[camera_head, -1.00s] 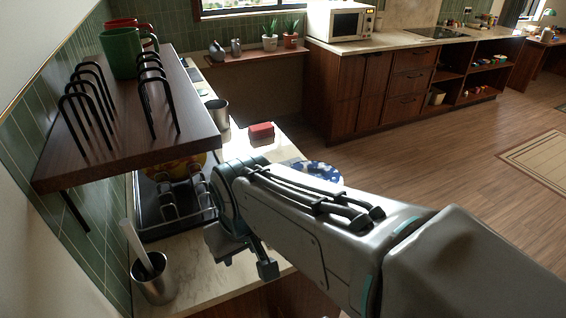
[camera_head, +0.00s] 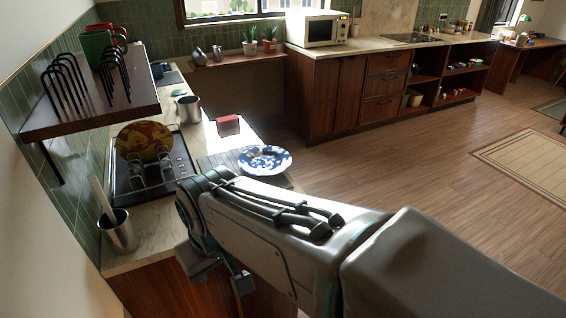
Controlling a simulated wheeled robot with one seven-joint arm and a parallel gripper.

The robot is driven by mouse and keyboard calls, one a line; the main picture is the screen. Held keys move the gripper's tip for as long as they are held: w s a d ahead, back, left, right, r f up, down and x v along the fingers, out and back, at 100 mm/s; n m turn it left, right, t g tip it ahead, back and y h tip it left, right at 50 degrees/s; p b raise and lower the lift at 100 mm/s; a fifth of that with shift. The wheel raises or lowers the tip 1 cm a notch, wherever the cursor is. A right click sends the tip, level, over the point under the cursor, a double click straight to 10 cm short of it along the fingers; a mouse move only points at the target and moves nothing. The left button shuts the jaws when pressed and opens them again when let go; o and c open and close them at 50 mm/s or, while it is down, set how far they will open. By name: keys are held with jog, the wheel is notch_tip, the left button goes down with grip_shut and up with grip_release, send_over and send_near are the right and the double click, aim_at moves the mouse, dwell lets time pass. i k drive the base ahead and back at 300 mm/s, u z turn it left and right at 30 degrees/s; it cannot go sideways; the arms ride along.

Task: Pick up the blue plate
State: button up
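The blue plate (camera_head: 265,161), blue with white patches, lies on a dark mat (camera_head: 222,160) near the right edge of the counter. My gripper (camera_head: 216,268) points down at the counter's front edge, nearer to me than the plate and to its left. Only parts of its fingers show below my wrist. Nothing is seen between them, and how far they are apart cannot be judged. My forearm lies just in front of the plate, which shows almost whole.
A black dish rack (camera_head: 152,178) holds a red and yellow plate (camera_head: 146,141). A metal cup with a utensil (camera_head: 117,232) stands at the front left, another metal cup (camera_head: 189,108) behind. A red block (camera_head: 228,124) lies behind the plate. A wooden shelf (camera_head: 95,112) overhangs the left side.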

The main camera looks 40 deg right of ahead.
aim_at(264, 160)
jog(key=k, duration=1.1)
jog(key=z, duration=1.5)
jog(key=i, duration=1.65)
